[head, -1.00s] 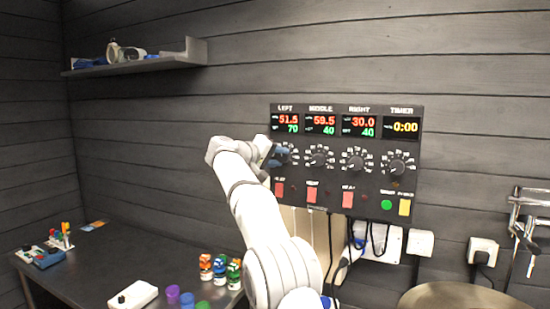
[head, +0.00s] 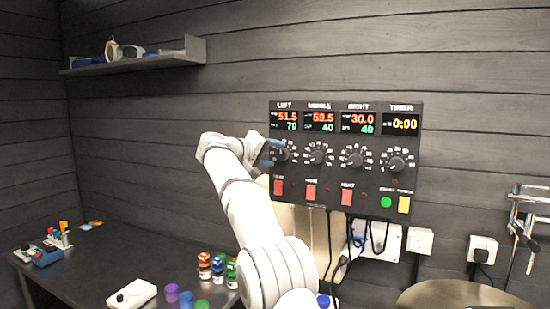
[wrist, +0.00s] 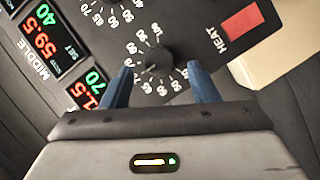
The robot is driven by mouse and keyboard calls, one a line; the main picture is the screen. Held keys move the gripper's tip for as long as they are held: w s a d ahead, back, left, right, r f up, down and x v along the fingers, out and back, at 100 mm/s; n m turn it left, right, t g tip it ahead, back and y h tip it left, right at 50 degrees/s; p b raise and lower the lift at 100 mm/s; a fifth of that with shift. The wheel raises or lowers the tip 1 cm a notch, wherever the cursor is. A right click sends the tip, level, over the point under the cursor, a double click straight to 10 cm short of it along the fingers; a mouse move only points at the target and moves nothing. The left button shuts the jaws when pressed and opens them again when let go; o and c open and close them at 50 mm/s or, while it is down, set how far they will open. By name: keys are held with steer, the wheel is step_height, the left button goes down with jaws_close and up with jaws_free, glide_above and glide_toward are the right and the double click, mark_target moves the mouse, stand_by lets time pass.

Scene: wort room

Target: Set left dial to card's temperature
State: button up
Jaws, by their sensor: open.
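The left dial (wrist: 155,58) is a black knob on the dark control panel (head: 341,113), under the LEFT display (head: 284,121). That display reads 51.5 in red and 70 in green. My gripper (wrist: 159,74) is open, with one blue finger at each side of the left dial in the wrist view. I cannot tell whether the fingers touch it. In the head view my gripper (head: 272,151) partly covers the dial. A small orange card-like item (head: 96,223) lies at the back of the dark table; no temperature is readable on it.
The middle dial (head: 317,155) and right dial (head: 355,156) are close to the right. A red heat switch (head: 278,187) sits below the left dial. Cables hang under the panel. Small coloured-lid jars (head: 204,266) and a white box (head: 132,294) stand on the table.

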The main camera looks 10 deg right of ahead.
steer(key=b+v, duration=0.1)
steer(key=v, duration=0.4)
steer(key=shift+s+a, duration=0.2)
steer(key=shift+a, duration=0.05)
steer(key=s+d+f+g+y+b, duration=0.1)
steer(key=s+d+f+y, duration=0.1)
steer(key=s+d+f, duration=0.3)
steer(key=s+f+n+g+y, duration=0.1)
steer(key=s+f+y, duration=0.1)
steer(key=s+f, duration=0.35)
steer(key=s+d+f+g+y+b, duration=0.1)
steer(key=s+d+f+y, duration=0.15)
steer(key=s, duration=0.45)
steer(key=s+f+m+g+y, duration=0.1)
steer(key=s+f+y, duration=0.2)
steer(key=s+f, duration=0.8)
steer(key=s+a+f+m+g+y+b, duration=0.1)
steer(key=s+f+y, duration=0.2)
steer(key=s+f, duration=0.8)
steer(key=s, duration=0.7)
steer(key=shift+s+a+f+m+g, duration=0.2)
steer(key=shift+a+m+g, duration=0.1)
steer(key=shift+g, duration=0.1)
